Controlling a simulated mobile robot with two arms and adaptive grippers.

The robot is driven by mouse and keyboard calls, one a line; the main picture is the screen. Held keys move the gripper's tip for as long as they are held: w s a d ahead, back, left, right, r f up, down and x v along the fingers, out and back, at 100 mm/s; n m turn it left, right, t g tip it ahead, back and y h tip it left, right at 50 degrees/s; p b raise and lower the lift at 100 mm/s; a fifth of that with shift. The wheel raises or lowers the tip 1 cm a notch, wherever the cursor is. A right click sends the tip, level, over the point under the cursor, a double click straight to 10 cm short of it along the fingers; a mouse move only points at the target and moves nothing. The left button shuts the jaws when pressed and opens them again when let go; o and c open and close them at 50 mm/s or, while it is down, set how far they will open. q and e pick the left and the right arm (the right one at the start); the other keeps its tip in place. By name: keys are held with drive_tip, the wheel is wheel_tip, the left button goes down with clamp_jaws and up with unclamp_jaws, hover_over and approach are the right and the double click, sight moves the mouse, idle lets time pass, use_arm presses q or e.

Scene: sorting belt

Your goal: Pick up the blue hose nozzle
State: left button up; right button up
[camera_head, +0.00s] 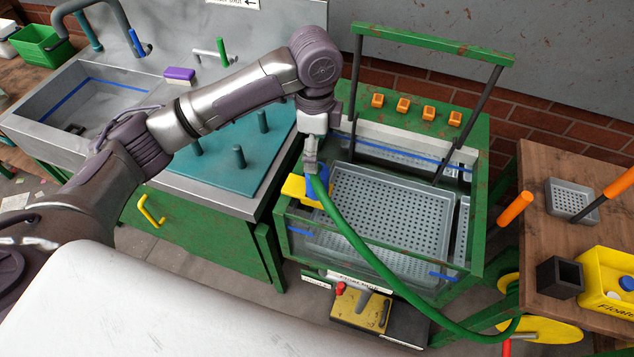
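The blue hose nozzle (316,188) is beside a yellow holder (293,187) at the left edge of the green-framed wash station. A green hose (365,253) runs from the nozzle down to the lower right. My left gripper (311,168) points down directly over the nozzle, with its fingertips at or very near it. The fingers overlap in this view, so I cannot tell whether they are open, or closed around the nozzle. Part of the nozzle is hidden by the gripper and hose. My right gripper is not in view.
A grey perforated basket (402,196) sits in the wash station, under a raised green-framed lid (430,45). A teal board with pegs (215,160) lies to the left, below my arm. A wooden table (540,215) with a yellow container (606,285) is at the right.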

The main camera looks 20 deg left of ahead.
sight(317, 182)
use_arm(q)
wheel_tip(317, 182, down, 8)
drive_tip(key=shift+r+p, duration=0.1)
drive_tip(key=shift+p, duration=0.55)
drive_tip(key=shift+w+f+p, duration=0.15)
drive_tip(key=shift+f+p, duration=0.25)
drive_tip(key=shift+f, duration=0.2)
drive_tip(key=f, duration=0.3)
drive_tip(key=f+p, duration=0.1)
drive_tip(key=shift+w+f, duration=0.2)
drive_tip(key=shift+w, duration=0.1)
drive_tip(key=c, duration=1.4)
wheel_tip(317, 182, up, 10)
drive_tip(key=shift+r+b, duration=0.1)
drive_tip(key=shift+b, duration=1)
drive_tip(key=o, duration=0.8)
drive_tip(key=shift+c, duration=0.2)
drive_tip(key=c, duration=0.4)
